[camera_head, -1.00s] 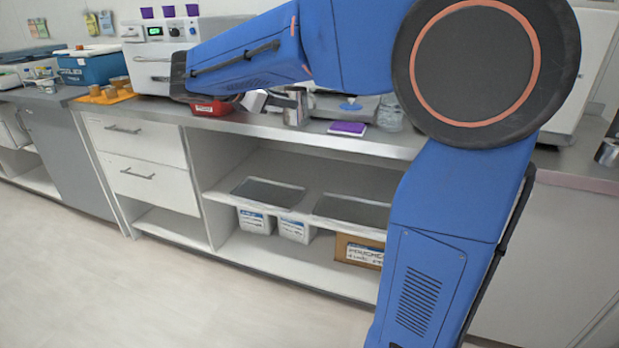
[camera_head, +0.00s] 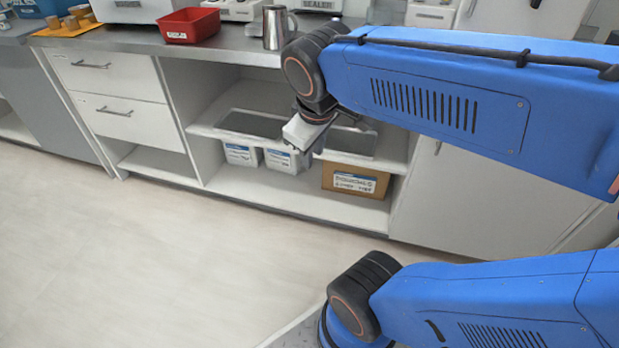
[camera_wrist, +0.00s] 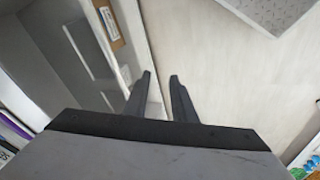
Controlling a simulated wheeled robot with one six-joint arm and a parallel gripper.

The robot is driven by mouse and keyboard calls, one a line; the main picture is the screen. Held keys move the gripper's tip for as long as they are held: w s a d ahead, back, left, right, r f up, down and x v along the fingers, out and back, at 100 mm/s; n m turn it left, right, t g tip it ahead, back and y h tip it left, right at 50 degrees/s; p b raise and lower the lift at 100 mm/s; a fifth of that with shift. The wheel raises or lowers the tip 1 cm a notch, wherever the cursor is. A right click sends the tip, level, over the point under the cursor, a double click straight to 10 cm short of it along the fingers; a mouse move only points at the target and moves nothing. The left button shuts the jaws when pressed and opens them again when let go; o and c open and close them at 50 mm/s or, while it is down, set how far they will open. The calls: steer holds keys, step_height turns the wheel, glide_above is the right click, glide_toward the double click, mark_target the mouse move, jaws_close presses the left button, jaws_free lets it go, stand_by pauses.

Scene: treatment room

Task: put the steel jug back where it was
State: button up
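The steel jug (camera_head: 277,28) stands upright on the counter top (camera_head: 232,40), close to its front edge, with its handle to the right. My gripper (camera_head: 304,152) is below the counter top, in front of the open shelves and clear of the jug. In the wrist view, the two dark fingers of my gripper (camera_wrist: 159,76) are apart with nothing between them. The jug does not show in the wrist view.
A red bin (camera_head: 189,25) stands left of the jug. Under the counter, the lower shelf holds white boxes (camera_head: 286,157) and a cardboard box (camera_head: 355,181). Grey trays (camera_head: 252,123) lie on the upper shelf. The floor (camera_head: 150,260) in front is clear.

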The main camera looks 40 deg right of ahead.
steer(key=s+a+f+m+t+y, duration=0.1)
steer(key=s+a+f+m+y, duration=0.1)
steer(key=s+a+f+m, duration=0.1)
steer(key=shift+s+a+f+m, duration=0.2)
steer(key=shift+s+a+m, duration=0.05)
steer(key=shift+s+m, duration=0.15)
